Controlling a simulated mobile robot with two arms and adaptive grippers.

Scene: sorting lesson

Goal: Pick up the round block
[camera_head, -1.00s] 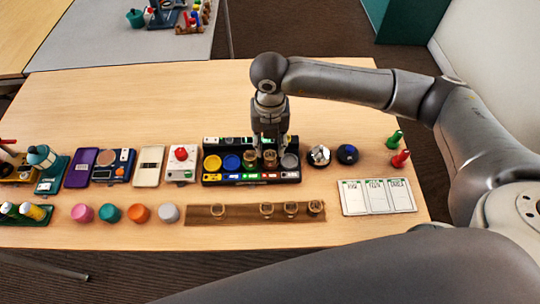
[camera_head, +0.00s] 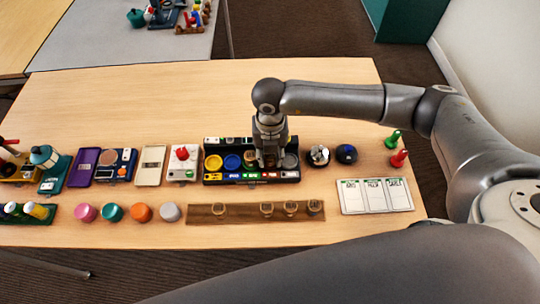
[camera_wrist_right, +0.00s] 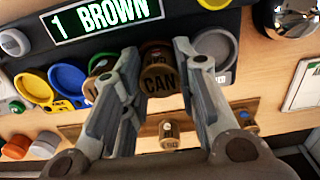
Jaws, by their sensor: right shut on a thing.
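A brown round block marked CAN (camera_wrist_right: 159,80) sits between the fingers of my right gripper (camera_head: 269,163) at the black sorting tray (camera_head: 210,178). In the right wrist view my right gripper (camera_wrist_right: 157,55) has one finger on each side of this block and is shut on it. In the head view the fingers mostly hide the block. Another round block (camera_head: 249,158) is in the tray just left of the fingers. Several similar round blocks, one of them here (camera_head: 290,208), stand on a brown strip (camera_head: 240,213) in front of the tray. My left gripper is not in view.
The tray has yellow (camera_head: 213,163), blue (camera_head: 232,162) and grey (camera_head: 290,160) round places. A display (camera_wrist_right: 105,18) reads "1 BROWN". A metallic round thing (camera_head: 318,155) and a dark blue one (camera_head: 346,153) stand right of the tray. The table's back is clear.

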